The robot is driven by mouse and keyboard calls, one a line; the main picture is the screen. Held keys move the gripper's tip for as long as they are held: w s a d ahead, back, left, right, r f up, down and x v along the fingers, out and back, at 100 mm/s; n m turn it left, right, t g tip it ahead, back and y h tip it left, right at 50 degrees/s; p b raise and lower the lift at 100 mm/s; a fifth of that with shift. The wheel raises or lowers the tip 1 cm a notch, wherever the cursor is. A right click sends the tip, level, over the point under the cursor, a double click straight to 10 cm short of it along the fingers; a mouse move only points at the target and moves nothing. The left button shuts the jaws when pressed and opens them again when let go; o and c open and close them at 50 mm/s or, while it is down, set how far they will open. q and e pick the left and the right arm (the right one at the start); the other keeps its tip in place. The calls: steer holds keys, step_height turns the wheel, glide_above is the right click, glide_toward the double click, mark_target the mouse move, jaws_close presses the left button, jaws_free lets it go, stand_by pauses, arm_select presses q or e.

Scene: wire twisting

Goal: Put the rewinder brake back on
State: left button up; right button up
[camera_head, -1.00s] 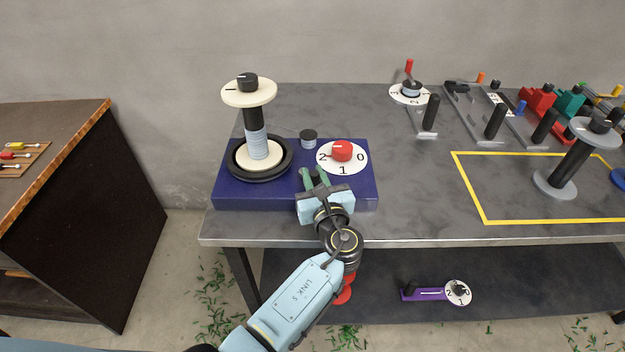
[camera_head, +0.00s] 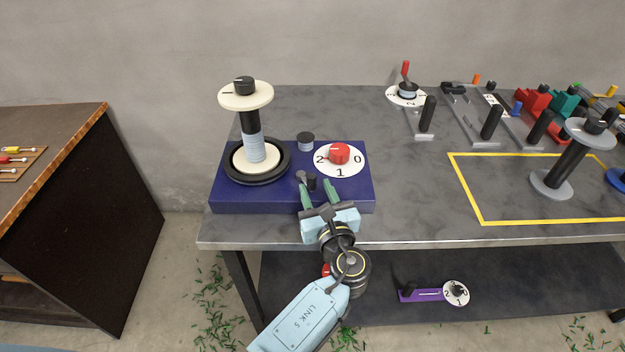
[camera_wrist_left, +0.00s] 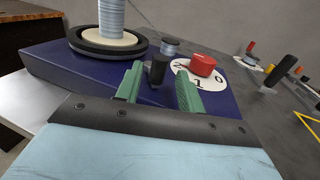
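The rewinder has a dark blue base (camera_head: 235,199) with a wire spool (camera_head: 251,123) standing on its left. A white dial with a red knob (camera_head: 339,154) sits at its right; the knob's white mark points roughly toward 2. A short black handle (camera_head: 312,182) with a grey end beside it, possibly the brake, is at the base's front. My left gripper (camera_head: 317,190) is open, its green fingers spread in front of the handle. In the left wrist view the handle (camera_wrist_left: 158,70) shows between the fingertips, with gaps on both sides. My right gripper is not in view.
A short dark-topped post (camera_head: 305,141) stands behind the handle. A yellow-taped area (camera_head: 478,200) with a grey spool (camera_head: 566,160) lies to the right. Tools line the back right. The table between base and tape is clear.

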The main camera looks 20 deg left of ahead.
arm_select(q)
steer(key=v, duration=0.9)
steer(key=shift+s, duration=0.2)
